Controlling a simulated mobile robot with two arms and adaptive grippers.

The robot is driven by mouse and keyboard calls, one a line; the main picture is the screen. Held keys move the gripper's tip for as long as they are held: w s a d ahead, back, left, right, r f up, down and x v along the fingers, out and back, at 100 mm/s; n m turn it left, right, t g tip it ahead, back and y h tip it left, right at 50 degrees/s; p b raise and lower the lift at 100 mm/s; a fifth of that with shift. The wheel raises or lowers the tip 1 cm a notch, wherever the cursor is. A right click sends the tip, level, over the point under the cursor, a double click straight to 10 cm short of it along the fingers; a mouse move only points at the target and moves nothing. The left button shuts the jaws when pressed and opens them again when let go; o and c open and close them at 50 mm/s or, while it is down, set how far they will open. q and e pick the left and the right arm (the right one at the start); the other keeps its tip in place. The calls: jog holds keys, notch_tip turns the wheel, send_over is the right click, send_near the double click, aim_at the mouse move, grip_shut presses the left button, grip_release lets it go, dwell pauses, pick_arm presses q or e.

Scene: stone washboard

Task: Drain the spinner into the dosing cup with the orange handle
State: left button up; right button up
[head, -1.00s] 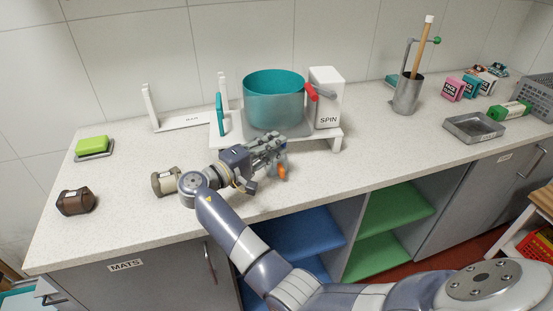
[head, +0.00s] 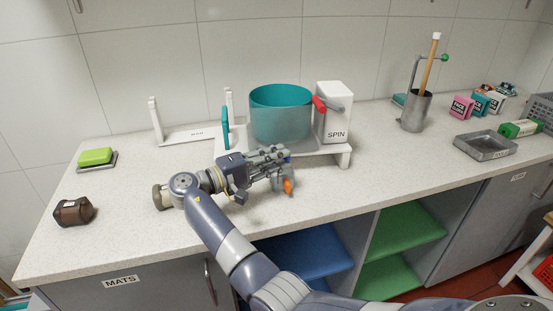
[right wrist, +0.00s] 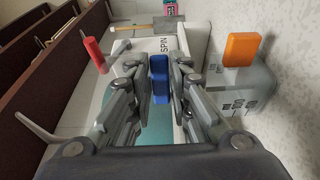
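The spinner is a teal-lined round tub (head: 280,118) on a white stand (head: 343,157), beside a white box marked SPIN (head: 334,100). My right gripper (head: 286,156) is low at the stand's front edge. In the right wrist view its fingers (right wrist: 160,72) close in on both sides of a small upright blue piece (right wrist: 160,80), with almost no gap. The dosing cup (right wrist: 242,95) is grey with markings, right of the fingers in that view; its orange handle (right wrist: 240,49) also shows in the head view (head: 288,186). My left gripper is not in view.
A red handle (head: 319,104) sticks out at the tub's right rim. A green sponge (head: 96,156) is at the back left. The counter right of the cup is clear.

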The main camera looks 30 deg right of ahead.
jog(key=shift+o, duration=1)
jog(key=a, duration=0.8)
jog(key=shift+s, duration=0.1)
jog(key=shift+c, duration=0.3)
